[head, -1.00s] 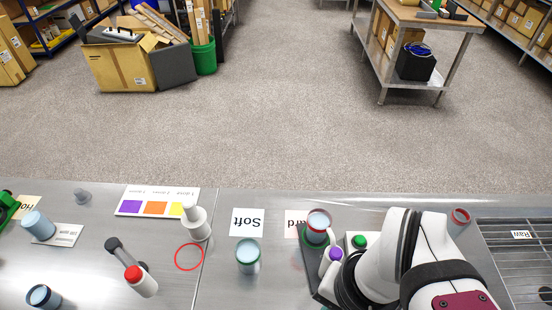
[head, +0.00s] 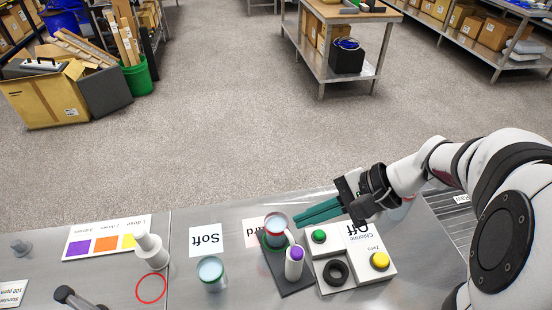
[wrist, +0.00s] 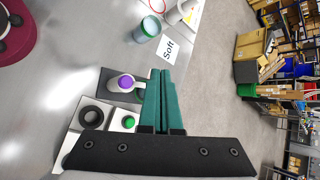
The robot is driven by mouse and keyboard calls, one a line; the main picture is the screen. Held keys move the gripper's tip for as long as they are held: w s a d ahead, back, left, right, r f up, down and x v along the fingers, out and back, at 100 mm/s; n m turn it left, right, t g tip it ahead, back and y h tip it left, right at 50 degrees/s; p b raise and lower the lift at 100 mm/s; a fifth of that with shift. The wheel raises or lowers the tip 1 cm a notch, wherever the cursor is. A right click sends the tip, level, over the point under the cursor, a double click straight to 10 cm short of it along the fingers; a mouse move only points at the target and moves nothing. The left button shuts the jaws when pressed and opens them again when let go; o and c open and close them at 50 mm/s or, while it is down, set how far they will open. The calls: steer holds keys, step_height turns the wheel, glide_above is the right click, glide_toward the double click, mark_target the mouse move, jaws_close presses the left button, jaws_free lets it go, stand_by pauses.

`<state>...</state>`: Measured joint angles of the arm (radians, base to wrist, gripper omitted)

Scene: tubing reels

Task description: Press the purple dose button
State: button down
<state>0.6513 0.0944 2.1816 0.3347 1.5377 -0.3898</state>
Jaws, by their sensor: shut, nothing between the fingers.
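The purple dose button (head: 297,253) sits on top of an upright white dispenser (head: 293,268) on a dark base plate (head: 286,285). It also shows in the wrist view (wrist: 123,84), just left of my fingers. My gripper (head: 297,220) has long green fingers, shut with nothing between them. In the head view the fingertips are beyond and slightly right of the button, apart from it, near a red-rimmed cup (head: 274,224) beside the dispenser. In the wrist view the fingers hide part of the base plate and cup.
Right of the dispenser is a white box (head: 332,287) with a green button (head: 319,236), a yellow button (head: 380,260) and a black ring (head: 335,272). A blue-grey cup (head: 211,273) and white bottle (head: 150,252) stand left. The table's far edge is behind the fingers.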

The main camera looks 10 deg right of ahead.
mark_target(303, 252)
steer(key=shift+f, duration=4.25)
steer(key=shift+f, duration=0.4)
steer(key=shift+f, duration=0.5)
steer(key=shift+r, duration=0.95)
steer(key=shift+r, duration=0.1)
steer(key=shift+r, duration=2.4)
